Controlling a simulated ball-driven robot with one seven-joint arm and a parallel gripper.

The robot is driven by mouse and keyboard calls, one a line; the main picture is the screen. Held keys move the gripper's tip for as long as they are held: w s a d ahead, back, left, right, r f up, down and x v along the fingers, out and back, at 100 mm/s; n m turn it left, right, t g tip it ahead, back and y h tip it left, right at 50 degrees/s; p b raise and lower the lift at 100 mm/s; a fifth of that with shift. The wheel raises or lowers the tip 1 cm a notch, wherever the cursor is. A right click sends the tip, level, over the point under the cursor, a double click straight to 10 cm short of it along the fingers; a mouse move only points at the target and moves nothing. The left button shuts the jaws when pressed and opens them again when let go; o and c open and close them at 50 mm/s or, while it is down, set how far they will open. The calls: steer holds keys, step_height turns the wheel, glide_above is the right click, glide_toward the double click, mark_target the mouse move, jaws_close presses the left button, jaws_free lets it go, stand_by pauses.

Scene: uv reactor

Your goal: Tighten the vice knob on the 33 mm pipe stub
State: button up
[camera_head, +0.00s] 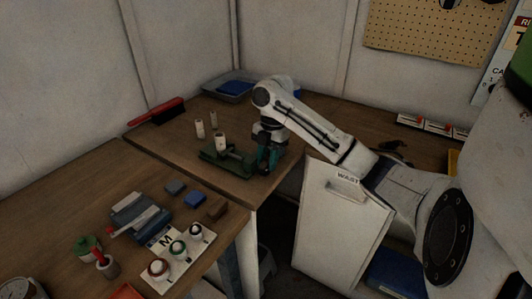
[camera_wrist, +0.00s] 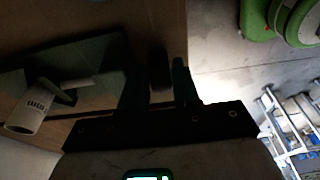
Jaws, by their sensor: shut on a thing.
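The dark green vice (camera_head: 212,157) stands near the corner of the wooden bench. A white pipe stub (camera_head: 221,142) is upright in it; the stub with dark markings also shows in the wrist view (camera_wrist: 27,112). My gripper (camera_head: 266,160) points down at the right end of the vice. In the wrist view my gripper's two dark fingers (camera_wrist: 160,88) are on either side of a small dark piece, the vice knob (camera_wrist: 159,68). They are shut on it; the contact is in shadow. The head view hides the knob behind the fingers.
Two more pale stubs (camera_head: 200,129) stand behind the vice. A red-handled brush (camera_head: 157,112) lies at the back left and a blue-grey tray (camera_head: 228,91) at the back. Tools, blocks and a white rack (camera_head: 178,262) crowd the front bench. A white cabinet door (camera_head: 340,215) stands at right.

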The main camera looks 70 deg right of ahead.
steer(key=y+p, duration=0.2)
steer(key=y, duration=0.1)
steer(key=shift+s+d+t, duration=0.1)
steer(key=shift+d+t, duration=0.3)
steer(key=shift+s+d+f+t+y+p, duration=0.2)
steer(key=shift+y+p, duration=0.25)
steer(key=shift+y, duration=0.3)
steer(key=shift+w+d+f+t+y+p, duration=0.1)
steer(key=shift+f+y+p, duration=0.25)
steer(key=shift+y, duration=0.4)
steer(key=o, duration=0.7)
